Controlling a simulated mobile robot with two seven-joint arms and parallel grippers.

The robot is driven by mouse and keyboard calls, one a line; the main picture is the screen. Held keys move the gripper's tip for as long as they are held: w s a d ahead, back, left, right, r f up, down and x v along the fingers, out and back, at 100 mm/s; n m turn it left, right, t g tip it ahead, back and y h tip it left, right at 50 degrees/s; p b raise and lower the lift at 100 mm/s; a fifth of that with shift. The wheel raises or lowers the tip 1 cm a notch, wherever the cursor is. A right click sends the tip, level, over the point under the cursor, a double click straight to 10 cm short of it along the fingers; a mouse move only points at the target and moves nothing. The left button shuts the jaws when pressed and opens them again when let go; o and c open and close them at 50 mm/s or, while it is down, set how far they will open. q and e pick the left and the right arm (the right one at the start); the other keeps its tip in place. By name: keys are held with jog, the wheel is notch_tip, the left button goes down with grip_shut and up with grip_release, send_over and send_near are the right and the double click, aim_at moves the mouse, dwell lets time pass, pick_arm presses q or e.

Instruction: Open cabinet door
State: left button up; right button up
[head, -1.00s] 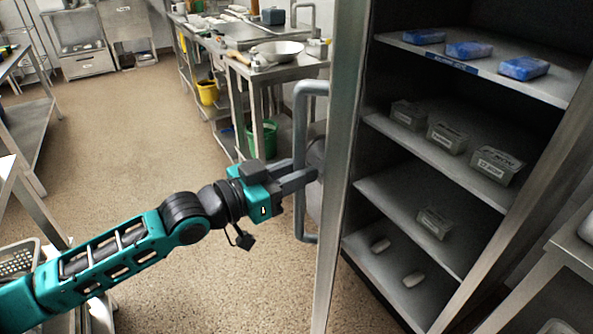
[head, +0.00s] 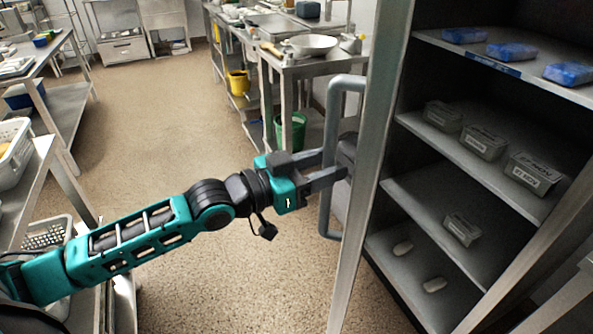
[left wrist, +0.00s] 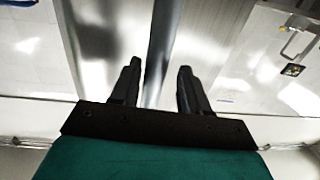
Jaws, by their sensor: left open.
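The cabinet door (head: 374,150) stands open, seen nearly edge-on in the head view, with the shelves showing to its right. A long grey bar handle (head: 331,125) is on the door's left face. My left gripper (head: 335,166) is at the handle with its fingers apart, reaching past the bar toward the door. In the left wrist view, the two dark fingers (left wrist: 157,85) are spread, and a grey vertical bar (left wrist: 163,45) runs between them. I cannot tell whether the fingers touch the bar. My right gripper is not in view.
The cabinet shelves (head: 440,200) hold blue packs (head: 512,51), grey boxes (head: 484,142) and small pale items (head: 434,285). A steel worktable (head: 300,66) with a bowl (head: 313,44) stands behind the door. A table with a white basket (head: 12,150) is at left. Open floor (head: 150,120) lies between.

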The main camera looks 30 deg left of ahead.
pick_arm(q)
jog(key=p+v, duration=0.1)
jog(key=v, duration=1.1)
jog(key=shift+a, duration=0.15)
jog(key=shift+s, duration=0.15)
dwell(0.5)
